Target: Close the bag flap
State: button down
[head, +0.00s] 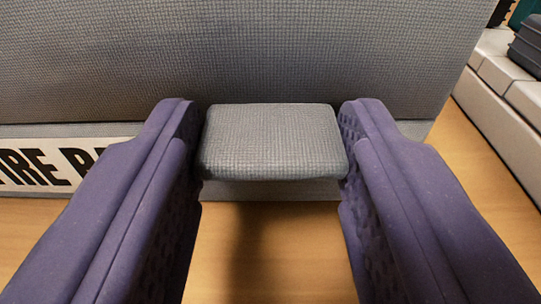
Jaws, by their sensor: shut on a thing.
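My gripper (272,150) reaches in from the bottom of the head view with two purple padded fingers. It is shut on a grey woven tab (272,140), with one finger against each side of it. Behind the tab stands a large grey woven panel (270,50) that fills the top of the view; it looks like the bag flap. Below the panel at left, a lighter grey strip carries a white label (60,165) with black letters reading "IRE B", partly hidden by the left finger. The inside of the bag is not visible.
A wooden surface (265,255) lies below the tab and shows between the fingers. At right stands a white edge or ledge (500,120) with a dark case (527,45) on it. Bare wood (480,170) shows between the panel and that ledge.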

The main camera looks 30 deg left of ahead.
jog(key=shift+s+d+f, duration=0.15)
jog(key=shift+d+f, duration=0.05)
jog(key=shift+f, duration=0.8)
jog(key=c, duration=0.8)
grip_release()
jog(key=shift+o, duration=1.4)
jog(key=shift+w+a+f, duration=0.2)
jog(key=shift+w, duration=0.1)
jog(key=shift+s+r, duration=0.15)
jog(key=shift+r, duration=0.2)
jog(key=f+p+v, duration=0.1)
jog(key=p+v, duration=0.1)
jog(key=v, duration=0.5)
jog(key=shift+s+d+r+p, duration=0.25)
jog(key=shift+r+p, duration=0.05)
jog(key=shift+r, duration=0.2)
